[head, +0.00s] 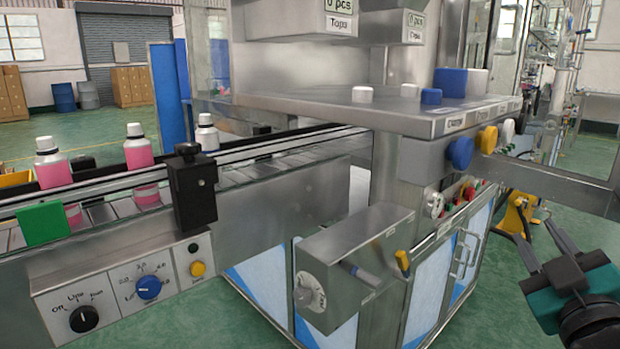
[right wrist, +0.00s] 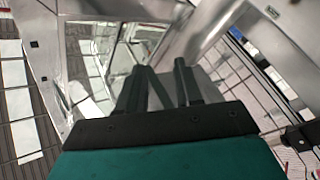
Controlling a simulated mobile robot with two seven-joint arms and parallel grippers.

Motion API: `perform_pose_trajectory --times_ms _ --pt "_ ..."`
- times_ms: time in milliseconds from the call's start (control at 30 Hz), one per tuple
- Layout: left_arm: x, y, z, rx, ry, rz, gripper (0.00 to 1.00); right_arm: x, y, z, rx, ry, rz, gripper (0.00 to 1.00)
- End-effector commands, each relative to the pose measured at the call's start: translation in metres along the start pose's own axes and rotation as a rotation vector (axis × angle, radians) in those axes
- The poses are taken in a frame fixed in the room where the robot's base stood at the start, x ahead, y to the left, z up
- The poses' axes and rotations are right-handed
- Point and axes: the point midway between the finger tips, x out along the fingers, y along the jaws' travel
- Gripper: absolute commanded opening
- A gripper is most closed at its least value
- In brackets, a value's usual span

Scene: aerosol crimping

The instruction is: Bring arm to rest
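My right gripper (head: 532,230) is at the lower right of the head view, black and teal, in front of the green floor and to the right of the machine. Its two fingers are apart with nothing between them. In the right wrist view the same gripper (right wrist: 160,70) shows a gap between its dark fingers and holds nothing. My left arm and gripper are not in view.
The steel crimping machine (head: 375,245) fills the middle, with a shelf (head: 330,102) of buttons and knobs. A conveyor (head: 120,190) at left carries pink bottles (head: 138,150). A yellow object (head: 517,215) stands beyond my gripper. Green floor (head: 480,320) is clear at lower right.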

Motion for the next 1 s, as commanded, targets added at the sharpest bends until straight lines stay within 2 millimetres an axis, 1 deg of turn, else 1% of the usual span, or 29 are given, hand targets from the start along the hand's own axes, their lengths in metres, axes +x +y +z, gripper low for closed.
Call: perform_pose_trajectory --times_ms 33,67,100,167,200,267,300,400,467,500,567,600,733,767,800,1000 --pt "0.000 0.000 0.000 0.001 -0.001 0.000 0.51 -0.013 -0.023 0.031 0.057 -0.135 -0.051 0.35" --pt "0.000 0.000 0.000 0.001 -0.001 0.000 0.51 -0.022 -0.036 0.048 0.084 -0.215 -0.081 0.35" --pt "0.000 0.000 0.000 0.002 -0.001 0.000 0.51 -0.037 -0.054 0.068 0.117 -0.318 -0.124 0.35" --pt "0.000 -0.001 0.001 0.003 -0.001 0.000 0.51 -0.062 -0.080 0.096 0.162 -0.470 -0.193 0.35" --pt "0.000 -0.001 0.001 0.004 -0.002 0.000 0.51 -0.080 -0.097 0.112 0.187 -0.564 -0.240 0.35" --pt "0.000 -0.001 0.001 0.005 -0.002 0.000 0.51 -0.108 -0.120 0.129 0.221 -0.692 -0.312 0.35" --pt "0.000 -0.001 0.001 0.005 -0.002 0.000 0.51 -0.126 -0.133 0.137 0.239 -0.764 -0.355 0.35" --pt "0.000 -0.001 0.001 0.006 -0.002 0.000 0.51 -0.167 -0.159 0.151 0.273 -0.917 -0.454 0.35" --pt "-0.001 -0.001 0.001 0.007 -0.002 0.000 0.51 -0.189 -0.172 0.155 0.289 -0.994 -0.510 0.35" --pt "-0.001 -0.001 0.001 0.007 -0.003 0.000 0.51 -0.204 -0.180 0.157 0.300 -1.042 -0.546 0.35" --pt "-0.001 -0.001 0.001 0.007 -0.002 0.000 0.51 -0.224 -0.190 0.158 0.316 -1.107 -0.598 0.35" --pt "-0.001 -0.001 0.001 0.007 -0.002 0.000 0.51 -0.237 -0.197 0.158 0.324 -1.149 -0.633 0.35" --pt "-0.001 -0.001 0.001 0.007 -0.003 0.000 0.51 -0.280 -0.215 0.153 0.353 -1.275 -0.748 0.35" --pt "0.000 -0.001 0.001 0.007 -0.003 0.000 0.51 -0.284 -0.218 0.153 0.357 -1.282 -0.762 0.35" --pt "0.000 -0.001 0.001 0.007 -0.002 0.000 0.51 -0.276 -0.222 0.156 0.362 -1.245 -0.753 0.35" --pt "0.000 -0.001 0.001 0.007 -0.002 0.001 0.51 -0.255 -0.245 0.160 0.405 -1.110 -0.740 0.35"
